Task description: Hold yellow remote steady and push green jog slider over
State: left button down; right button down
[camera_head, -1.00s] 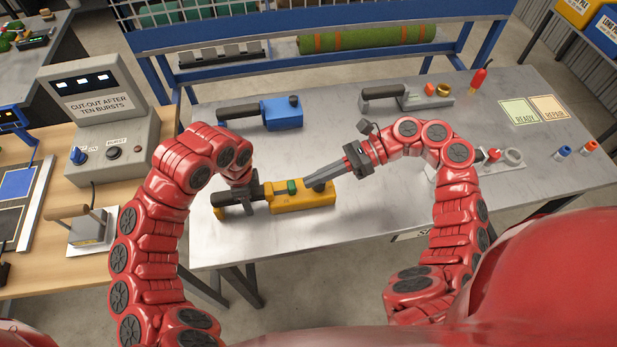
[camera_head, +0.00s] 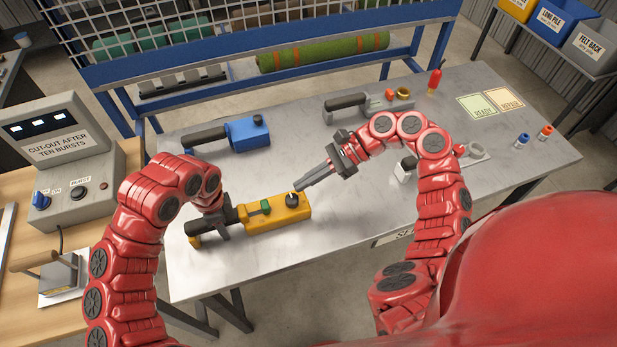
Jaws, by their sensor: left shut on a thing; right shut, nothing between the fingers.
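The yellow remote (camera_head: 277,222) lies on the metal table with its black handle to the left. The green jog slider (camera_head: 265,207) sits on its top, near the middle of the yellow body. A black knob (camera_head: 291,200) stands near its right end. My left gripper (camera_head: 224,222) is shut on the remote's black handle, just left of the yellow body. My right gripper (camera_head: 299,186) is shut and empty. Its tips are over the knob end in the picture, right of the green slider and apart from it. I cannot tell whether they touch the knob.
A blue remote (camera_head: 248,134) and a grey remote (camera_head: 370,102) lie further back on the table. A red bottle (camera_head: 435,80) and the ready and repair cards (camera_head: 490,103) are at the back right. A control box (camera_head: 65,160) stands left. The table's front middle is clear.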

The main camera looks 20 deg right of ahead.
aim_at(262, 205)
jog(key=x, duration=0.7)
jog(key=shift+a, duration=1.5)
pick_arm(q)
jog(key=shift+s, duration=0.1)
jog(key=shift+d, duration=0.15)
dwell(0.4)
pick_arm(e)
jog(key=v, duration=1)
